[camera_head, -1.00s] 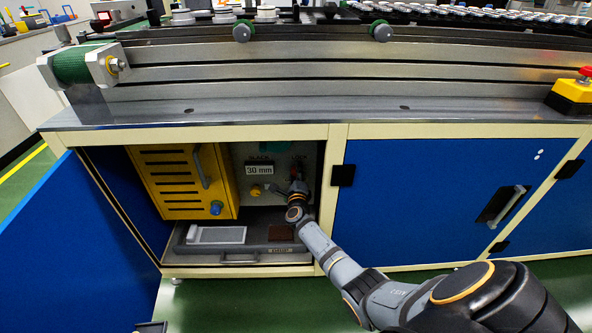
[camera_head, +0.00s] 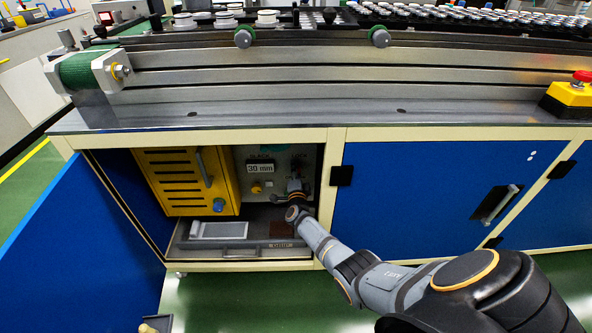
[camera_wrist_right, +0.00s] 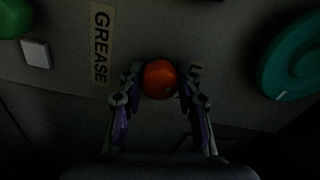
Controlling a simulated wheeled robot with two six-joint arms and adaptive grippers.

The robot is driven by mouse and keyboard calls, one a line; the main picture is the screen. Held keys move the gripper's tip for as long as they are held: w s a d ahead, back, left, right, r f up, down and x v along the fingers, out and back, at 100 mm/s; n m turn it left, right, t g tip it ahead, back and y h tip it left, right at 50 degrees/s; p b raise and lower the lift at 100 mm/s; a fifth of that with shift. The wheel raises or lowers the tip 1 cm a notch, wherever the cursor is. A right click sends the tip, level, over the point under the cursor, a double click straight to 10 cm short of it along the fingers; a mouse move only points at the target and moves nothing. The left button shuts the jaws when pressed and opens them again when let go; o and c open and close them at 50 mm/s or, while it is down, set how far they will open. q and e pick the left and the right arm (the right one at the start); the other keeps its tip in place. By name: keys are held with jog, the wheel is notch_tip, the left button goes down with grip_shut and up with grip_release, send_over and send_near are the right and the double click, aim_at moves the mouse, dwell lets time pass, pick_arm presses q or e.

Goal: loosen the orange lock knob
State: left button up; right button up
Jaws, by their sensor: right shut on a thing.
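The orange lock knob (camera_wrist_right: 160,79) is a round ball in the right wrist view, between the fingertips of my right gripper (camera_wrist_right: 162,82). The fingers close on it from both sides. In the head view my right gripper (camera_head: 294,188) reaches into the open cabinet, at the right of its back panel (camera_head: 243,158). It hides the knob there. I do not make out my left gripper in either view.
A 30 mm display (camera_head: 260,168) and a yellow knob (camera_head: 257,187) are on the panel. A yellow louvred box (camera_head: 178,180) stands left of them, above a drawer (camera_head: 215,254) holding a pale tray (camera_head: 219,230). The blue door (camera_head: 70,240) stands open. A green disc (camera_wrist_right: 292,57) shows in the wrist view.

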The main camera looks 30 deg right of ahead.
jog(key=shift+r, duration=0.15)
dwell(0.4)
jog(key=o, duration=1.2)
jog(key=shift+w, duration=0.1)
jog(key=shift+s+a+f, duration=0.15)
jog(key=shift+s+f, duration=0.05)
jog(key=shift+s, duration=0.1)
jog(key=v, duration=1.1)
jog(key=shift+s+r, duration=0.1)
jog(key=shift+s, duration=0.1)
